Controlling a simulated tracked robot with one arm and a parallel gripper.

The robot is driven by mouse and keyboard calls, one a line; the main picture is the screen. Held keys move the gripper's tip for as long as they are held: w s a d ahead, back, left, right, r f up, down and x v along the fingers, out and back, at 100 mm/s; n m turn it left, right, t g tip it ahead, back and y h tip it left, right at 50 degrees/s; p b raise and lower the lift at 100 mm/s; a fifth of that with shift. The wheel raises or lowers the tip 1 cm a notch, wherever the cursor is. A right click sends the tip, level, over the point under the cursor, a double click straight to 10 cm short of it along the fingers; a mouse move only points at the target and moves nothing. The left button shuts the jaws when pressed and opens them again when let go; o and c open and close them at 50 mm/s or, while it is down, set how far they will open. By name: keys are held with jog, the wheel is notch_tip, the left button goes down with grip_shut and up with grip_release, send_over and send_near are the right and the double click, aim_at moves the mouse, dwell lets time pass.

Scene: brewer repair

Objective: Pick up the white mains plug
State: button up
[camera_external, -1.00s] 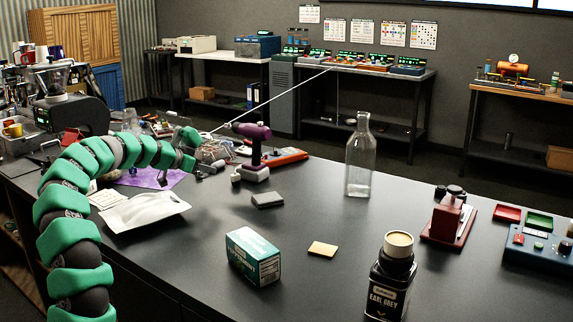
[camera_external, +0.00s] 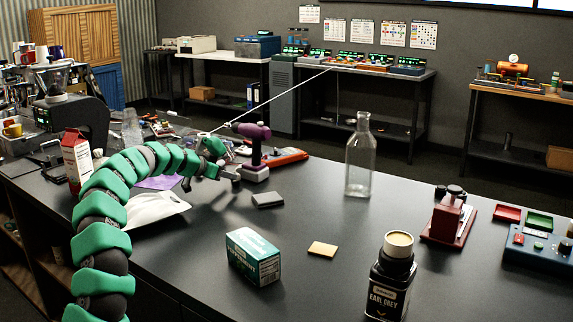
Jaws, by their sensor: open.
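My green-segmented arm arches in from the lower left, and my gripper (camera_external: 232,176) is low over the bench, just left of the purple drill. It is open. A small pale object (camera_external: 236,185), which looks like the white mains plug, is at the fingertips and partly covered by them. I cannot tell whether it lies between the fingers or just beyond them.
The purple drill (camera_external: 252,146) stands close to the right of my gripper. A grey block (camera_external: 267,200) lies in front of it. A white pouch (camera_external: 155,209) lies under my arm. A tea box (camera_external: 253,257), a glass bottle (camera_external: 360,160) and an Earl Grey jar (camera_external: 392,280) stand further right.

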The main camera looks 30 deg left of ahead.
jog(key=x, duration=0.4)
jog(key=shift+d+b, duration=0.25)
jog(key=shift+b, duration=0.15)
jog(key=shift+w+d, duration=0.1)
jog(key=shift+w, duration=0.15)
grip_shut()
